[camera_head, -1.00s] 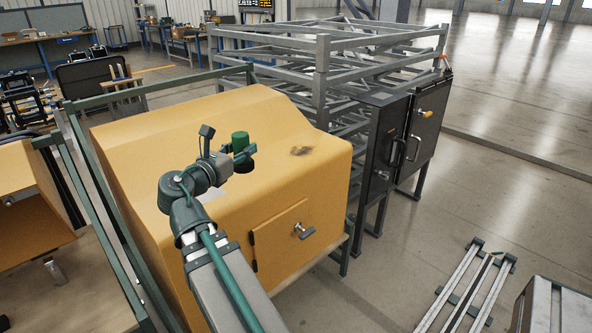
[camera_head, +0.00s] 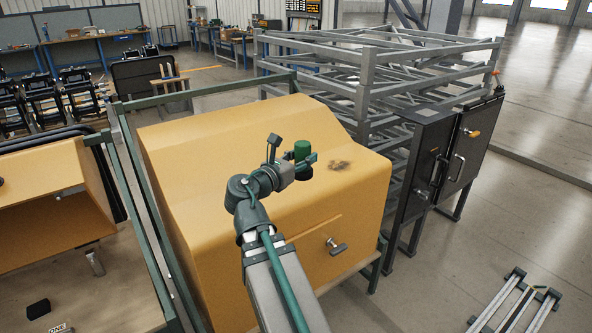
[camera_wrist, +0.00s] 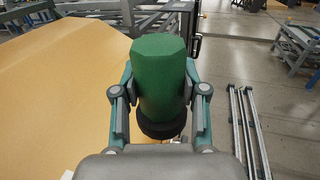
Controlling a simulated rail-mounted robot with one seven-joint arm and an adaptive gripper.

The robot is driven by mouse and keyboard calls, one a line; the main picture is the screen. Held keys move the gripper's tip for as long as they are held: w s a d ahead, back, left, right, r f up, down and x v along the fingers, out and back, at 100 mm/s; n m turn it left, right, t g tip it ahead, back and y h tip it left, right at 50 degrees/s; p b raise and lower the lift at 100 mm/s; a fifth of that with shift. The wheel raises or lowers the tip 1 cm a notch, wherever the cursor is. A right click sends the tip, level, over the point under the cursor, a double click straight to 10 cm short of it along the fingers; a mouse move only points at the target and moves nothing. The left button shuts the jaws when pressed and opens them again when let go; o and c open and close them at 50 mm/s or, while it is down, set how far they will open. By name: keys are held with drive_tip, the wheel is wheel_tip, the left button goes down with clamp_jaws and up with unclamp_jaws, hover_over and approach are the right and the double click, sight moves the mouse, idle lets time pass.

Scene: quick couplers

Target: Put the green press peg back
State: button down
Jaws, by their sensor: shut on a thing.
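The green press peg (camera_head: 302,151) has a green upper body and a dark lower collar. My gripper (camera_head: 304,161) is shut on it and holds it upright above the yellow housing (camera_head: 215,150). In the wrist view the peg (camera_wrist: 160,75) stands between both fingers of my gripper (camera_wrist: 160,100), with its black collar lowest. The peg's underside is hidden, so I cannot tell how far it is above the surface. A dark smudged patch (camera_head: 340,165) lies on the housing's top just right of the peg.
A grey metal frame rack (camera_head: 365,80) and dark cabinet doors (camera_head: 455,155) stand to the right of the housing. Green rails (camera_head: 150,230) run along its left side. A panel with a T-handle (camera_head: 336,245) is on its front. Open floor (camera_head: 535,200) lies at the far right.

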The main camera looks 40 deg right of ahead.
drive_tip(key=shift+w+d+p, duration=0.4)
drive_tip(key=shift+w+p, duration=0.2)
drive_tip(key=shift+p, duration=3.45)
drive_tip(key=w+d+f, duration=0.2)
drive_tip(key=w+f, duration=0.1)
drive_tip(key=w+d+f, duration=0.2)
drive_tip(key=w+f, duration=0.1)
drive_tip(key=w+d+f, duration=0.2)
drive_tip(key=w+f, duration=0.1)
drive_tip(key=shift+w, duration=0.35)
drive_tip(key=shift+w+d+f, duration=0.1)
drive_tip(key=shift+w+f, duration=0.1)
drive_tip(key=shift+f, duration=1.45)
drive_tip(key=shift+f, duration=0.2)
drive_tip(key=c, duration=0.6)
unclamp_jaws()
